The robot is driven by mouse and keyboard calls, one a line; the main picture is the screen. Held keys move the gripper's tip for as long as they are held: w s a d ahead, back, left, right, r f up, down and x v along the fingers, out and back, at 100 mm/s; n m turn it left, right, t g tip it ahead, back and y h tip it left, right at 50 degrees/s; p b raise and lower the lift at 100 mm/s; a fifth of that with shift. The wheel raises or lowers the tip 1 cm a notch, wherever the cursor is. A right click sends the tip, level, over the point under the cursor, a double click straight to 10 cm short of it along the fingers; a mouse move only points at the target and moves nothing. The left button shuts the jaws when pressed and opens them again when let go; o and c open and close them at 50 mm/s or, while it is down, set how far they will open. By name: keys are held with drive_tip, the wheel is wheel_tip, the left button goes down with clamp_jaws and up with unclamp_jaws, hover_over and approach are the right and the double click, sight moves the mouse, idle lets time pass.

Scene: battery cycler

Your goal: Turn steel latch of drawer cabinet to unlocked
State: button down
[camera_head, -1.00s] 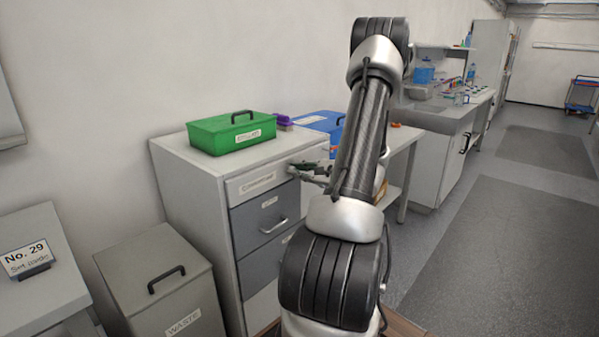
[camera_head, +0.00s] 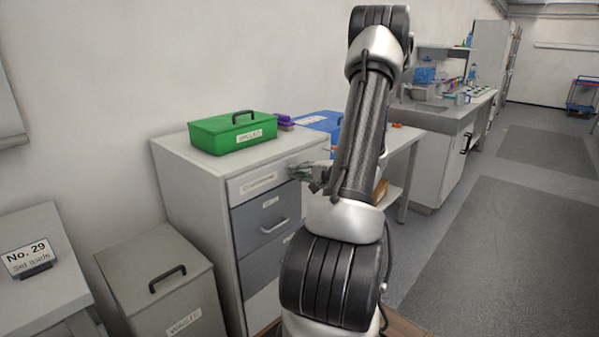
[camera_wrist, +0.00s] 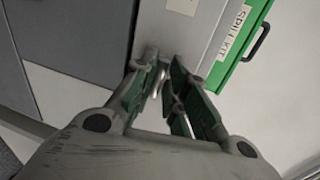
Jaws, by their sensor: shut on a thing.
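The drawer cabinet (camera_head: 188,190) stands left of my arm, with a light top drawer front and darker drawers below. My gripper (camera_head: 308,171) is at the upper right part of its front, partly hidden by my arm. In the wrist view my gripper (camera_wrist: 166,88) has its green-padded fingers close together around a small steel latch (camera_wrist: 157,80), against the light grey cabinet front. The fingers are shut on the latch. Most of the latch is hidden between them, so its turned position cannot be told.
A green box (camera_head: 232,133) with a black handle sits on the cabinet top, with a blue box (camera_head: 321,121) behind it. A grey waste bin (camera_head: 165,280) stands left of the cabinet. A bench (camera_head: 440,120) lies beyond on the right, beside open floor.

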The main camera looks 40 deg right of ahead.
drive_tip(key=shift+s+a+f, duration=0.1)
drive_tip(key=shift+a+f, duration=0.15)
drive_tip(key=shift+f, duration=0.05)
idle(0.4)
drive_tip(key=c, duration=1.5)
unclamp_jaws()
drive_tip(key=shift+c, duration=0.2)
drive_tip(key=shift+o, duration=0.2)
drive_tip(key=shift+d+r, duration=0.1)
drive_tip(key=a+v, duration=0.1)
drive_tip(key=v, duration=1)
drive_tip(key=shift+s+d+r, duration=0.2)
drive_tip(key=shift+s+d, duration=0.2)
